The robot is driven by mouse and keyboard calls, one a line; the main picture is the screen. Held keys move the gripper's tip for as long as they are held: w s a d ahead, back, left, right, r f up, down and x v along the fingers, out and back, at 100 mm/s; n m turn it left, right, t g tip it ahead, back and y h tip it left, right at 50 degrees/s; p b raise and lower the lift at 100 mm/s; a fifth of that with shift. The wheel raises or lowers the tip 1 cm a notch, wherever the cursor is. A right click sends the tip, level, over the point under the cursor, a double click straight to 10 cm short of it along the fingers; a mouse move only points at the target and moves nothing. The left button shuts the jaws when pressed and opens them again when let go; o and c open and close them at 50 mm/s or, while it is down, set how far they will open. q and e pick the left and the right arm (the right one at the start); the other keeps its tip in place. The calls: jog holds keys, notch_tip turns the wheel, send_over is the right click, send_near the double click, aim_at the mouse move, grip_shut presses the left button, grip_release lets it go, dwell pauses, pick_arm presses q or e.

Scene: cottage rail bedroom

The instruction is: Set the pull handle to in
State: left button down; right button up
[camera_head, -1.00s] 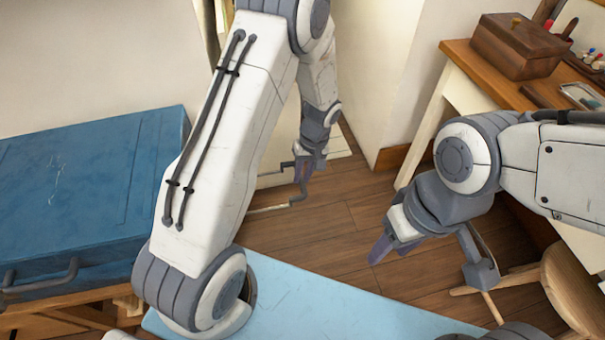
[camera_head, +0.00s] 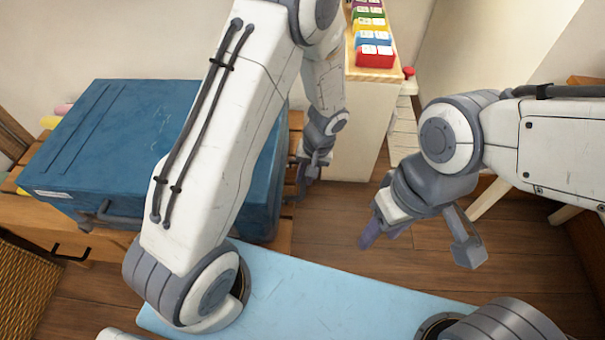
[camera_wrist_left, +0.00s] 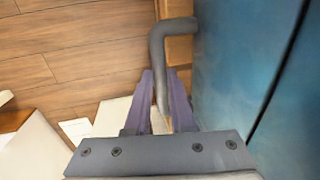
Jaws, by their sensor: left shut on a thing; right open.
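A blue suitcase (camera_head: 110,135) lies flat on a low wooden bench. Its grey pull handle (camera_wrist_left: 157,60) shows in the left wrist view as a bent rod beside the blue case wall, close to it. My left gripper (camera_head: 306,176) is at the right end of the suitcase, and in the left wrist view its fingers (camera_wrist_left: 163,85) are shut on the pull handle. My left arm hides part of the suitcase and its right end in the head view. My right gripper (camera_head: 420,242) is open and empty above the floor, apart from the suitcase.
The wooden bench (camera_head: 40,215) carries the suitcase. A white cabinet (camera_head: 356,125) with a colourful block set (camera_head: 372,35) on top stands behind my left gripper. A wicker basket (camera_head: 22,285) is at lower left. Wooden floor (camera_head: 335,220) is clear between my arms.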

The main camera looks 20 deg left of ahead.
pick_arm(q)
jog(key=shift+a, duration=0.5)
pick_arm(e)
jog(key=shift+a, duration=0.35)
pick_arm(q)
jog(key=c, duration=0.8)
grip_release()
jog(key=shift+s, duration=0.1)
jog(key=shift+o, duration=0.2)
jog(key=shift+r, duration=0.1)
notch_tip(320, 180, up, 10)
jog(key=d+p, duration=0.2)
jog(key=p, duration=0.1)
jog(key=shift+w, duration=0.2)
pick_arm(e)
notch_tip(320, 180, up, 3)
jog(key=shift+r, duration=0.1)
pick_arm(q)
jog(key=shift+r, duration=0.1)
